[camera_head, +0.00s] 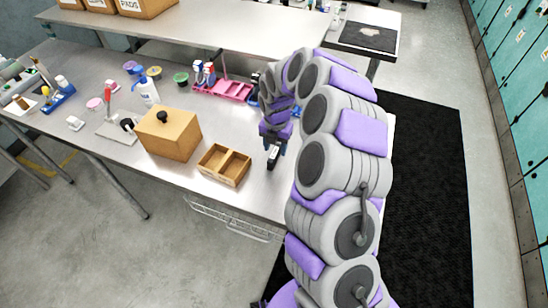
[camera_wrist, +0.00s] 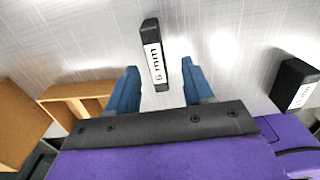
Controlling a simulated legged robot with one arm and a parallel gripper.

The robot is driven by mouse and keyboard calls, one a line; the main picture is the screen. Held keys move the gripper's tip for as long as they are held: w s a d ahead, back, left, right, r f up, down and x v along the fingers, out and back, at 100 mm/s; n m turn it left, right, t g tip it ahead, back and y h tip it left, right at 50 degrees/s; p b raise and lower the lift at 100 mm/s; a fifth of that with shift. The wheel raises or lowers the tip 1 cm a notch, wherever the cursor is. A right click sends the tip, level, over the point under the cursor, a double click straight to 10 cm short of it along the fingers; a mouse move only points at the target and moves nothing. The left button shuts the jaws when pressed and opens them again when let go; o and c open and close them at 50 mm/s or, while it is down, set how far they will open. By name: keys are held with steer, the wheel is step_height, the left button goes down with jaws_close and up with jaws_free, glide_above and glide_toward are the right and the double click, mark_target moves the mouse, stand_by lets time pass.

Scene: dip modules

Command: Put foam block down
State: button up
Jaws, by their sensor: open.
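A black block (camera_wrist: 153,48) with a white label that seems to read "6 mm" lies on the metal table in the wrist view; it may be the foam block, though its material cannot be told. My gripper (camera_wrist: 160,72) is open, with its two blue fingers apart. The block's near end is between the fingertips, with a gap on each side. In the head view my gripper (camera_head: 276,143) is low over the table's front edge, and the dark block (camera_head: 272,160) shows just below it.
A second black labelled block (camera_wrist: 295,84) is at the right of the wrist view. An open wooden tray (camera_head: 224,165) and a wooden box with a black knob (camera_head: 168,135) stand left of my gripper. A pink rack (camera_head: 231,91) is behind.

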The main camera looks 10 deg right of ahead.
mark_target(274, 152)
steer(key=f, duration=0.3)
steer(key=f+b, duration=0.1)
steer(key=shift+w+a+f, duration=0.2)
steer(key=shift+w+f, duration=0.05)
steer(key=shift+f, duration=0.05)
steer(key=shift+c, duration=0.4)
jaws_close()
